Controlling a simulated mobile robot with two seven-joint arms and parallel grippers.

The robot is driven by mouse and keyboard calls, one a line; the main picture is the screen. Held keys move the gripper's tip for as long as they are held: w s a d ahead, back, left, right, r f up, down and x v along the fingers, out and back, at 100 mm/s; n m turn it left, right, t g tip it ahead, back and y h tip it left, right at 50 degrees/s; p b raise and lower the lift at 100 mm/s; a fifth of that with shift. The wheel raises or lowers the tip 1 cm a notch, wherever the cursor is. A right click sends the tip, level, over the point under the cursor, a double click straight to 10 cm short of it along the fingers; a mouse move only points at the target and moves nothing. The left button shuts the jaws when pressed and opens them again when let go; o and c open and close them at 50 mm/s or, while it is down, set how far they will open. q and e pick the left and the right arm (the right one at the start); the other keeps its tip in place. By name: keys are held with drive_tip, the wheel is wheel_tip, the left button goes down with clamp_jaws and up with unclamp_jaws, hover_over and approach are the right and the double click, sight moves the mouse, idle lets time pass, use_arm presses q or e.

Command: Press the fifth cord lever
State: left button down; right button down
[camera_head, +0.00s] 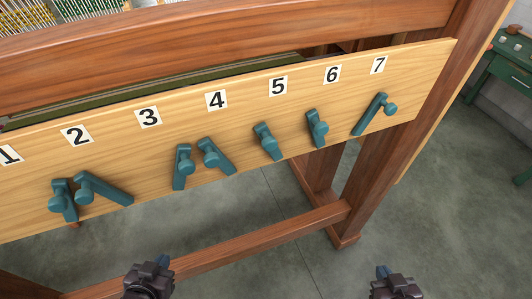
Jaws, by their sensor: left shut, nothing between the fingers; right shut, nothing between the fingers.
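The fifth cord lever (268,143) is teal with a round knob, on the wooden board (400,80) below the label 5 (278,86). It hangs nearly upright, its lower end tilted slightly right. My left gripper (160,263) is shut and empty at the bottom of the head view, below and left of the fifth lever. My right gripper (382,271) is shut and empty at the bottom right, below and right of it. Both grippers are apart from every lever and cut off by the lower picture edge.
Other teal levers sit along the board, with one lever (317,128) close right of the fifth and another (215,157) to its left. The lever (373,114) below label 7 leans strongly. A wooden crossbar (240,243) runs below. A green cabinet (510,75) stands far right.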

use_arm(q)
drive_tip(key=w+d+r+n+t+h+p, duration=0.15)
drive_tip(key=d+r+h, duration=0.3)
drive_tip(key=d, duration=0.55)
drive_tip(key=d+r+n+t+h, duration=0.25)
drive_tip(key=d+r, duration=0.35)
drive_tip(key=d, duration=0.4)
drive_tip(key=s+r+n+t+y, duration=0.3)
drive_tip(key=r+n, duration=0.7)
drive_tip(key=n, duration=1.2)
drive_tip(key=t+y, duration=0.2)
drive_tip(key=t, duration=0.2)
drive_tip(key=shift+d+r+n+t+y, duration=0.15)
drive_tip(key=shift+d+n+t+y, duration=0.15)
drive_tip(key=shift+n+t+y, duration=0.1)
use_arm(e)
drive_tip(key=shift+s+d+r, duration=0.2)
drive_tip(key=shift+s+r, duration=0.15)
drive_tip(key=shift+s, duration=0.05)
